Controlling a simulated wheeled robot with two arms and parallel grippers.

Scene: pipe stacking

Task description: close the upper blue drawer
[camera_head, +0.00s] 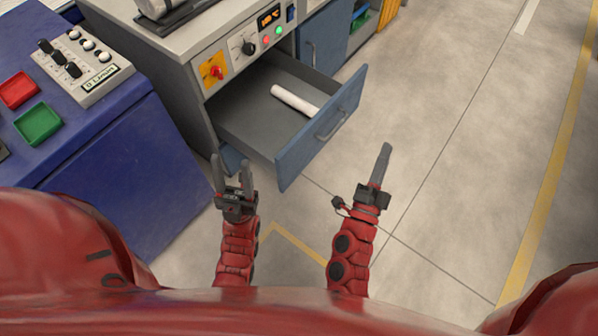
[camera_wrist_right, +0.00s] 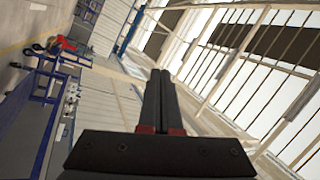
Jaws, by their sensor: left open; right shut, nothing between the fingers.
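The upper blue drawer (camera_head: 312,134) is pulled out of the grey cabinet in the head view. Its blue front has a grey bar handle (camera_head: 331,127). A white pipe (camera_head: 295,99) lies inside the drawer. My left gripper (camera_head: 231,166) is open and empty, just left of the drawer front's near end. My right gripper (camera_head: 384,152) is shut and empty, to the right of the drawer front and apart from it. In the right wrist view its two dark fingers (camera_wrist_right: 160,90) lie together. Part of a blue front below the drawer is mostly hidden.
A blue console (camera_head: 110,165) with red and green buttons stands at the left. The cabinet's control panel (camera_head: 246,48) has an orange display and a red knob. Another blue door (camera_head: 326,38) lies beyond the drawer. The floor at the right is clear, with a yellow line.

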